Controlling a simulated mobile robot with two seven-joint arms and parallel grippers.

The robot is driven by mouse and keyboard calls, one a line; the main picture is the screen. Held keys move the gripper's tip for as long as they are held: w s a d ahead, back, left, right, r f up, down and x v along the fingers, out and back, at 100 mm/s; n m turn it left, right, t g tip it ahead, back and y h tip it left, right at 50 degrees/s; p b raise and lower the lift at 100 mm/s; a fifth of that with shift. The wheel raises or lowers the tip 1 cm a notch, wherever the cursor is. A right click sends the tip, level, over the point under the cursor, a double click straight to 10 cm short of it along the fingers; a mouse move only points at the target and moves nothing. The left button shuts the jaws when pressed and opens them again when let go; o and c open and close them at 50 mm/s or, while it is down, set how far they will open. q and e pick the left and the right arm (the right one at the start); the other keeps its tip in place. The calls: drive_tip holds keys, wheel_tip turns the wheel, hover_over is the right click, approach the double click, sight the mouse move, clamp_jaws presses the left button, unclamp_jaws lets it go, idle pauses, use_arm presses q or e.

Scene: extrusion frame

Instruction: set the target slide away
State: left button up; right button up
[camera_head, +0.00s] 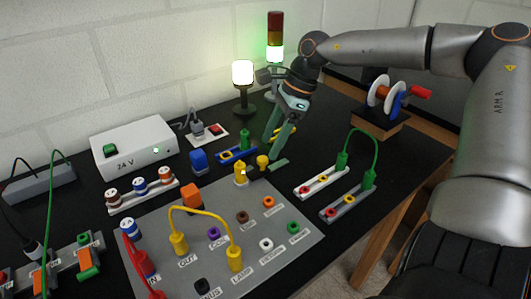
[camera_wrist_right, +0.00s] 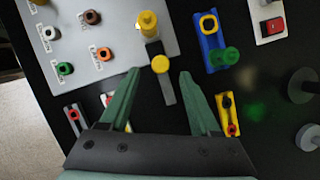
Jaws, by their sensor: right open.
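I cannot tell for certain which piece is the target slide. A yellow-capped knob (camera_wrist_right: 160,64) stands on a grey strip (camera_wrist_right: 166,88) at the panel's edge. It shows in the head view (camera_head: 262,162) too, close below my right gripper (camera_head: 276,141). In the wrist view the open, empty jaws (camera_wrist_right: 160,74) point at this knob, with a finger on each side of the strip. Whether they are level with it I cannot tell. A blue slide (camera_wrist_right: 210,40) with a yellow socket and a green plug lies beside it. My left gripper is not in view.
The grey panel (camera_head: 290,257) holds several coloured sockets and a looped yellow cable (camera_head: 203,209). Two slides (camera_head: 321,180) with a green cable lie to the right. A lamp (camera_head: 243,75), signal tower (camera_head: 275,50) and spool stand (camera_head: 381,117) stand behind. Black table surface is free around the spool stand.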

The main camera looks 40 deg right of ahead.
sight(263, 158)
drive_tip(key=shift+x, duration=1.95)
drive_tip(key=shift+c, duration=0.2)
clamp_jaws()
